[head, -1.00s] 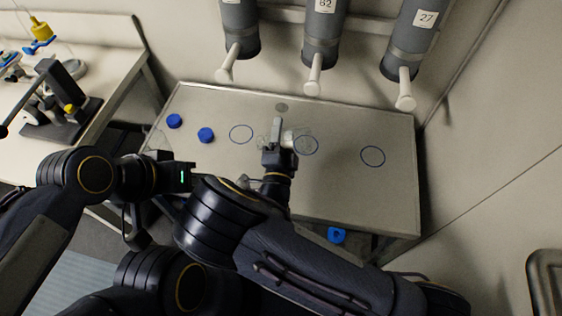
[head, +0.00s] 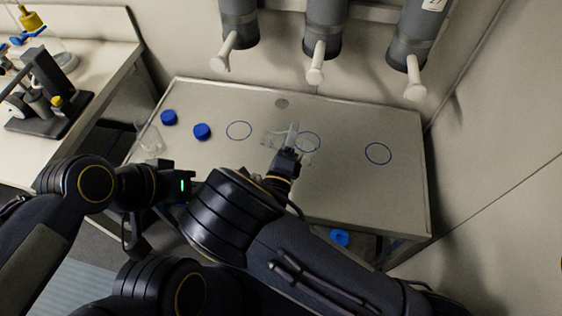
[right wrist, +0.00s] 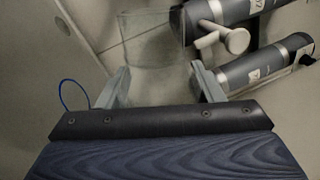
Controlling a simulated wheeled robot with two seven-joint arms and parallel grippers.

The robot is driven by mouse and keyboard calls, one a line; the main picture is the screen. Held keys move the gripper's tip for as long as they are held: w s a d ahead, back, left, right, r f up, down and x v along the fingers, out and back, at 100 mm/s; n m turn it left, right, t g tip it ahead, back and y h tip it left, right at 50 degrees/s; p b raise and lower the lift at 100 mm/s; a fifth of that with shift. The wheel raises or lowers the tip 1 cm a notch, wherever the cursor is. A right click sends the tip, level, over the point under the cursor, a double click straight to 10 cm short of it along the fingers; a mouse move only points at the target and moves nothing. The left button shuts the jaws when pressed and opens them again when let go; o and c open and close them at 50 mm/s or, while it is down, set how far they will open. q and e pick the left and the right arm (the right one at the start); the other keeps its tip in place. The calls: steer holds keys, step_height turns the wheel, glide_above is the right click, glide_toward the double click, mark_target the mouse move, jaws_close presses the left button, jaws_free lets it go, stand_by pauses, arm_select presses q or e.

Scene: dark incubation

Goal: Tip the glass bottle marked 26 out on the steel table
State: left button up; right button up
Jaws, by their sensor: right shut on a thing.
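My right gripper (head: 291,138) is over the middle of the steel table (head: 345,185), shut on a clear glass bottle (head: 273,138). The bottle is faint and seems to lie over sideways in the head view; its number and any contents cannot be read. In the right wrist view the glass (right wrist: 155,60) shows between the two fingers (right wrist: 160,88). My left gripper (head: 185,184) is in front of the table's left part, away from the bottle; its fingers cannot be made out.
Two blue caps (head: 168,117) (head: 202,131) lie on the table's left part. Another clear glass vessel (head: 150,139) shows at the left edge. Blue rings (head: 378,153) mark the tabletop. Grey cylinders with white spouts (head: 316,75) hang behind it. The table's right part is clear.

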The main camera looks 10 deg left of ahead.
steer(key=shift+f, duration=0.1)
step_height(320, 180, down, 2)
steer(key=m+h+b, duration=0.1)
steer(key=m+b, duration=0.1)
steer(key=m, duration=0.1)
steer(key=shift+a+b, duration=0.15)
steer(key=shift+b, duration=0.25)
steer(key=shift+f+m+g+b, duration=0.3)
steer(key=shift+m+b, duration=0.15)
steer(key=shift+m, duration=0.55)
steer(key=shift+r, duration=0.15)
steer(key=shift+a, duration=0.1)
steer(key=f+m+b, duration=0.1)
steer(key=m+b, duration=0.1)
steer(key=a+f+m+h+b, duration=0.1)
steer(key=m, duration=0.1)
steer(key=shift+a+m+g+b, duration=0.1)
steer(key=shift+m+g+b, duration=0.25)
steer(key=shift+m+g, duration=0.05)
